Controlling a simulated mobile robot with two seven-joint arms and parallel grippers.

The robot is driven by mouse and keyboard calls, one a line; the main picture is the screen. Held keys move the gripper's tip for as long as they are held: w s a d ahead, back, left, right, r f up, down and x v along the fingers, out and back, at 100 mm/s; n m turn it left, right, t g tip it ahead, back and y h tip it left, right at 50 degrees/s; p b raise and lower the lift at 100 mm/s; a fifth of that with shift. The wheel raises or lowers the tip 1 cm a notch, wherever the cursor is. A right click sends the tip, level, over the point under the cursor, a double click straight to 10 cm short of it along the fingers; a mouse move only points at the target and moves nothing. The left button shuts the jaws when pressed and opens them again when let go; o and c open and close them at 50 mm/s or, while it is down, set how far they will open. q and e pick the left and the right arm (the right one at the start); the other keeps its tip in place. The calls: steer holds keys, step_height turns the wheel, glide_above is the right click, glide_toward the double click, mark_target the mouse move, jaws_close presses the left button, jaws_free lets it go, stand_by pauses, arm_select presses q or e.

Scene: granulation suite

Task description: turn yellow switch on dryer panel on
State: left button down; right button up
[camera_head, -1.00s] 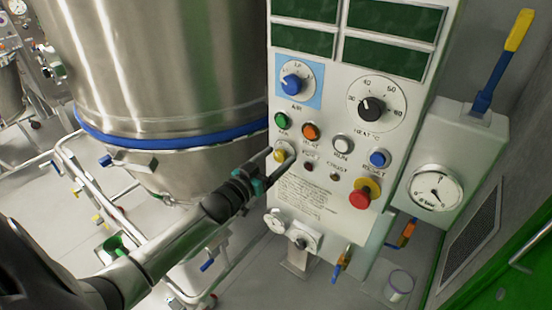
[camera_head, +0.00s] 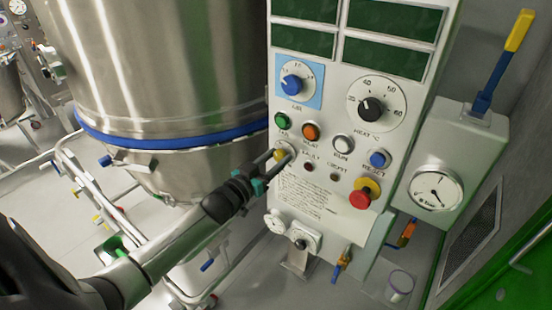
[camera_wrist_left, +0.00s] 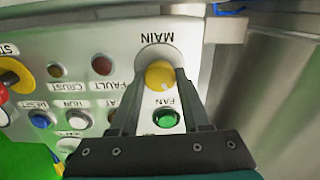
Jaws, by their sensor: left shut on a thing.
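The yellow switch (camera_wrist_left: 160,75) is a round knob with a pale pointer mark, under the label MAIN in the left wrist view, where the picture is upside down. In the head view the yellow switch (camera_head: 281,154) shows at the lower left of the dryer panel (camera_head: 310,205), partly hidden by the fingers. My left gripper (camera_head: 282,159) is at the panel with its fingers on either side of the switch, shut on it. In the left wrist view the fingers of the left gripper (camera_wrist_left: 160,88) flank the knob. My right gripper is not in view.
Close by are a green button (camera_head: 282,121), an orange button (camera_head: 310,132), a white button (camera_head: 342,144), a blue button (camera_head: 379,159) and a red stop button (camera_head: 361,198). A steel vessel (camera_head: 165,60) stands left of the panel, with pipework below.

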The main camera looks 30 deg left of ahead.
arm_select(q)
steer(key=shift+m, duration=0.3)
steer(key=m, duration=0.2)
steer(key=shift+m+p, duration=0.3)
steer(key=shift+p, duration=0.05)
steer(key=m, duration=0.2)
steer(key=shift+m, duration=0.3)
steer(key=m, duration=0.6)
steer(key=shift+d, duration=0.1)
steer(key=shift+m, duration=0.3)
steer(key=shift+c, duration=1.8)
jaws_free()
steer(key=s+a, duration=0.1)
steer(key=s, duration=1.4)
